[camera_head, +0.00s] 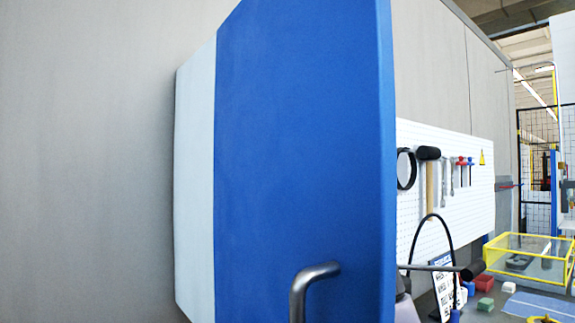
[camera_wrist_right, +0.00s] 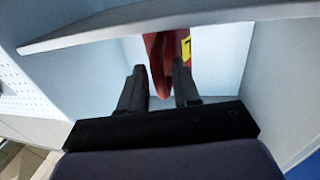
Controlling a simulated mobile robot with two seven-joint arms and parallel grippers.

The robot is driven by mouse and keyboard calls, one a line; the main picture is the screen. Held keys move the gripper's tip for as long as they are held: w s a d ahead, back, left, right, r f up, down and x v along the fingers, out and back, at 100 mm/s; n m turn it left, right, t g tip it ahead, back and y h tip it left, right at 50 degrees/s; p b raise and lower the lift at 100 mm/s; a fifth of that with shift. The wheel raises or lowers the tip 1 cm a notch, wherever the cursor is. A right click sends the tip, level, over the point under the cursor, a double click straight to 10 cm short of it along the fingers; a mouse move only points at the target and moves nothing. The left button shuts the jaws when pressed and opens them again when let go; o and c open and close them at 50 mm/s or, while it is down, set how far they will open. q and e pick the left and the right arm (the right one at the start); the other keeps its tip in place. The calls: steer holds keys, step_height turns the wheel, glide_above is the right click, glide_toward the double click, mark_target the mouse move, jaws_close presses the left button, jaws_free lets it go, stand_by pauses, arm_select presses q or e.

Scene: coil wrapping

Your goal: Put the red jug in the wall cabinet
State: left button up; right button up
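The wall cabinet's blue door (camera_head: 300,150), with a grey bar handle (camera_head: 313,285), fills the middle of the head view and hides the inside. The right wrist view looks into a pale compartment under a shelf board (camera_wrist_right: 150,22). The red jug (camera_wrist_right: 160,60), with a yellow patch, is there, its upper part cut off by the shelf. My right gripper (camera_wrist_right: 158,82) has its fingers apart on either side of a narrow red part. A gap shows at the left finger; the right finger is close to or touching the jug. My left gripper is not in view.
A white pegboard (camera_head: 450,185) with tools hangs right of the door. Below it, a workbench carries a yellow-framed clear case (camera_head: 525,262), small coloured blocks (camera_head: 484,283) and a black-and-white sign (camera_head: 443,285). Pale side walls (camera_wrist_right: 285,85) bound the compartment closely.

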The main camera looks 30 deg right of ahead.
steer(key=shift+o, duration=0.2)
steer(key=shift+r, duration=0.1)
steer(key=s+a+b, duration=0.1)
steer(key=s+b, duration=0.3)
steer(key=s, duration=0.8)
steer(key=shift+a, duration=0.25)
